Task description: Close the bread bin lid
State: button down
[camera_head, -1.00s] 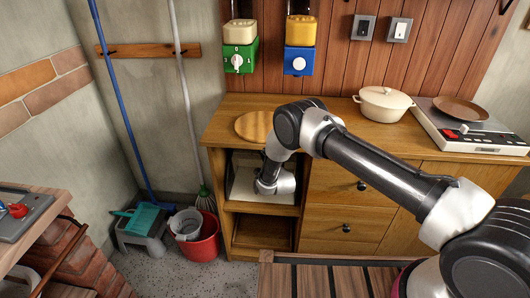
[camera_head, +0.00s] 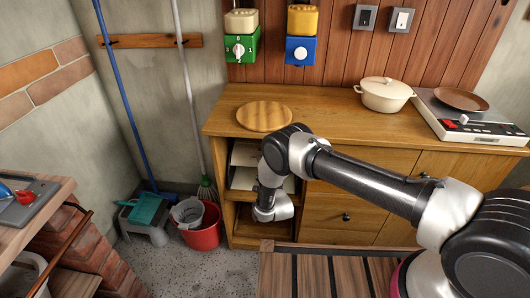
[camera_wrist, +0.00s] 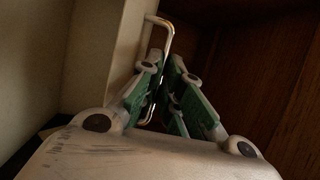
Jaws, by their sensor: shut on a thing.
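The cream bread bin (camera_head: 245,153) sits in the upper open compartment of the wooden cabinet, partly hidden behind my arm. A pale panel that looks like its lid (camera_wrist: 92,65) shows in the wrist view, with a thin metal loop handle (camera_wrist: 159,20) at its edge. My gripper (camera_wrist: 166,65) has green-padded fingers, and they are shut around the handle. In the head view my wrist is in front of the compartment and hides the fingers. How far the lid stands open is hard to tell.
The wooden cabinet top (camera_head: 330,117) carries a round wooden board (camera_head: 264,115), a cream pot (camera_head: 384,94) and a hotplate (camera_head: 470,122) with a pan. A red bucket (camera_head: 204,234) and a mop stand left of the cabinet. Drawers (camera_head: 340,212) adjoin the compartment on its right.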

jog(key=s+f, duration=0.2)
jog(key=f, duration=0.1)
jog(key=s+f, duration=0.2)
jog(key=f, duration=0.1)
jog(key=s+f, duration=0.2)
jog(key=shift+s+f, duration=0.15)
jog(key=shift+f, duration=0.25)
jog(key=shift+s+f+n+t, duration=0.2)
jog(key=shift+f+n+t, duration=0.2)
jog(key=shift+f+t, duration=0.35)
jog(key=shift+f, duration=0.1)
jog(key=c, duration=1.9)
grip_release()
